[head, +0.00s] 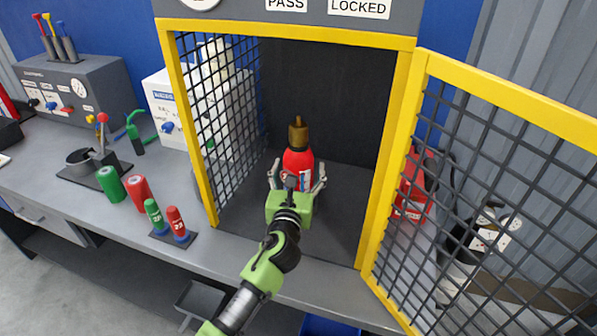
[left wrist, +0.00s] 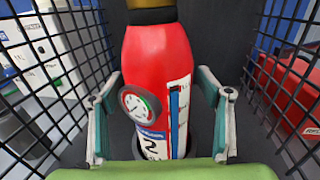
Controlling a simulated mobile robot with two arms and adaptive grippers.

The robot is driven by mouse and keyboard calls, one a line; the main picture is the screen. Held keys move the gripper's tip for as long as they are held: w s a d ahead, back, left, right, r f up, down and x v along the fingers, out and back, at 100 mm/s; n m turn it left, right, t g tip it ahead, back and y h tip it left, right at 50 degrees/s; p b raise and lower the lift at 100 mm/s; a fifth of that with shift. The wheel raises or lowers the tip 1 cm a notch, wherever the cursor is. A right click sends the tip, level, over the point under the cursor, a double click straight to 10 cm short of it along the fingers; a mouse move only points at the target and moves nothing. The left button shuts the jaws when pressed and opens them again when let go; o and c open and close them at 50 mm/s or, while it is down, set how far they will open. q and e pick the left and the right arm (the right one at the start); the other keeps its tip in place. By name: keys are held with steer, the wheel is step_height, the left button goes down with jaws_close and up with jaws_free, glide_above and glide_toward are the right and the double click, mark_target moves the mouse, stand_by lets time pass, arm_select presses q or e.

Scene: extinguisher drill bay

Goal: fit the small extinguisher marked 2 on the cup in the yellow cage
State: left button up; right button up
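A small red extinguisher (head: 299,161) with a brass top (head: 298,133) stands upright inside the yellow cage (head: 404,110). In the left wrist view the extinguisher (left wrist: 158,62) shows a round gauge and a white label; I cannot read its mark for certain. A dark rim shows at its foot (left wrist: 137,146), probably the cup, mostly hidden by the extinguisher and my gripper. My left gripper (head: 297,178) reaches into the cage, one finger on each side of the body. The fingers (left wrist: 160,112) are spread, with small gaps to it. My right gripper is not in view.
The mesh door (head: 492,90) stands open to the right, with a red container (head: 412,188) behind it. Mesh walls close off the cage's left side. Green cylinders (head: 111,185) and red cylinders (head: 138,192) stand on the grey bench (head: 60,205) at left.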

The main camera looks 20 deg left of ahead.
arm_select(q)
steer(key=s+d, duration=0.2)
steer(key=s, duration=1)
steer(key=shift+f, duration=0.25)
stand_by(0.5)
